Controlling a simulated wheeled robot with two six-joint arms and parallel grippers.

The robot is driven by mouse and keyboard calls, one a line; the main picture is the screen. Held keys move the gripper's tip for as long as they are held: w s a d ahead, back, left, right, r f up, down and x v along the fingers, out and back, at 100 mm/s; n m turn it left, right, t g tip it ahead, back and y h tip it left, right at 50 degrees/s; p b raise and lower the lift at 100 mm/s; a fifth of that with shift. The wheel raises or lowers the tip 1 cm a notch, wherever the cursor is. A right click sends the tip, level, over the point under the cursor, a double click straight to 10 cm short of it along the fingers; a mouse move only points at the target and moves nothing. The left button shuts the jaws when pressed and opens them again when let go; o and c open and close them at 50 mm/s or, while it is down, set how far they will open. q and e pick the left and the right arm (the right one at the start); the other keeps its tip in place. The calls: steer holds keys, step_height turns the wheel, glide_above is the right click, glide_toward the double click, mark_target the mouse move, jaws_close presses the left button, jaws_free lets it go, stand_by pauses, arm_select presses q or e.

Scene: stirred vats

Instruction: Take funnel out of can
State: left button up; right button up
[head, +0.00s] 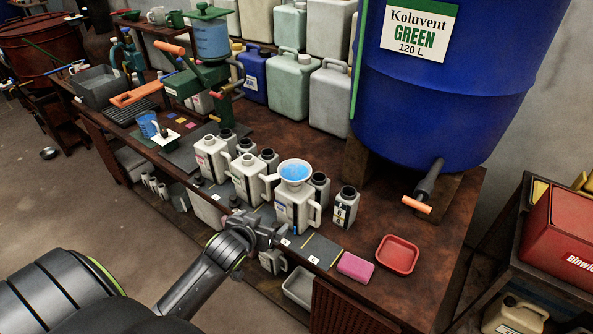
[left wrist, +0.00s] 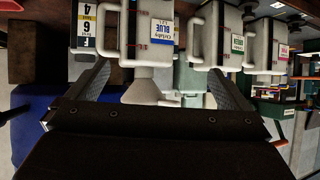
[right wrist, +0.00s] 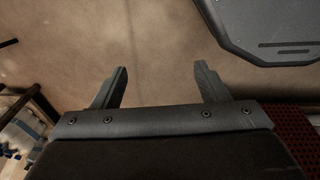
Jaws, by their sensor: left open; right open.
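A funnel (head: 295,171), white outside with blue inside, sits upright in the mouth of a white can (head: 285,210) on the workbench, its spout hidden in the neck. My left gripper (head: 278,232) is open and empty, in front of the can and lower than the funnel in the head view. The left wrist view is upside down; there the funnel (left wrist: 147,87) shows between my open fingers (left wrist: 150,90), beyond them, below the can (left wrist: 150,40) with a blue label. I cannot tell any contact. My right gripper (right wrist: 158,85) is open and empty over the floor.
Several similar white cans (head: 247,180) stand close around this one. A red tray (head: 398,254) and a pink sponge (head: 355,266) lie at the bench's near right. A large blue drum (head: 440,100) with an orange-handled tap (head: 417,205) stands behind. A red box (head: 570,230) is at right.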

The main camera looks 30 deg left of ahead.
arm_select(q)
step_height(320, 180, up, 12)
steer(key=d+t+p, duration=0.1)
steer(key=d+t, duration=0.1)
steer(key=p, duration=0.3)
glide_toward(299, 166)
steer(key=shift+p+x, duration=0.4)
steer(key=shift+x, duration=1.6)
steer(key=shift+f, duration=0.1)
arm_select(e)
steer(key=r, duration=0.3)
steer(key=a+r, duration=0.1)
steer(key=r, duration=0.1)
steer(key=shift+r, duration=0.25)
arm_select(q)
steer(key=c, duration=0.8)
